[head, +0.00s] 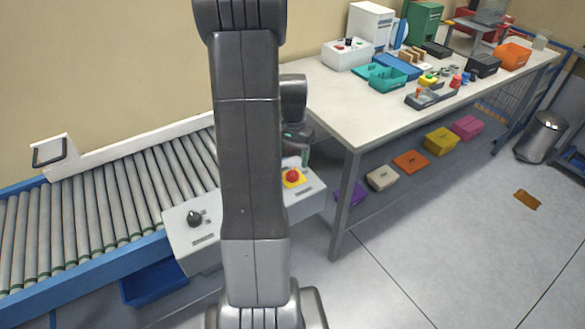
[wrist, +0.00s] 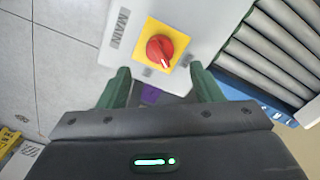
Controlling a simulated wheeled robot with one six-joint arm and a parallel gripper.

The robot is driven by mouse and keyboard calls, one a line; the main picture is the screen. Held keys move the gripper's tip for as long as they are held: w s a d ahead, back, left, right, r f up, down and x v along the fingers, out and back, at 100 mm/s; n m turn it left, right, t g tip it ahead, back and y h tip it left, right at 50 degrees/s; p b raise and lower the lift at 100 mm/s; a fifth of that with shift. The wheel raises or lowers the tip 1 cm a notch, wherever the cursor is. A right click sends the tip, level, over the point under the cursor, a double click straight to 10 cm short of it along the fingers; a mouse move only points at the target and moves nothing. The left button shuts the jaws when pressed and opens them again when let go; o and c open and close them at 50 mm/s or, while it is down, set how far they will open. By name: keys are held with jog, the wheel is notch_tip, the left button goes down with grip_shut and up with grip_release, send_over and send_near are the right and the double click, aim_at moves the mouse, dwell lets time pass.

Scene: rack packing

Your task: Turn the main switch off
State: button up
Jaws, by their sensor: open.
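The main switch (head: 292,176) is a red rotary knob on a yellow plate, on the right end of a pale control box (head: 312,188). In the wrist view the red knob (wrist: 160,50) is close, with a white mark pointing down and slightly right, beside the label MAIN (wrist: 119,28). My gripper (wrist: 159,73) is open and empty. Its two green fingers show on either side, just below the knob in the picture, apart from it. In the head view my gripper (head: 299,155) is just above the switch, partly hidden behind my arm.
A black knob (head: 194,217) sits on the box's left part; my arm hides the middle. A roller conveyor (head: 95,205) runs behind and left. A white table (head: 345,110) with bins and small parts stands right, with several lidded boxes beneath.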

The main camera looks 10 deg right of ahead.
aim_at(292, 171)
jog(key=shift+f, duration=3)
jog(key=c, duration=1)
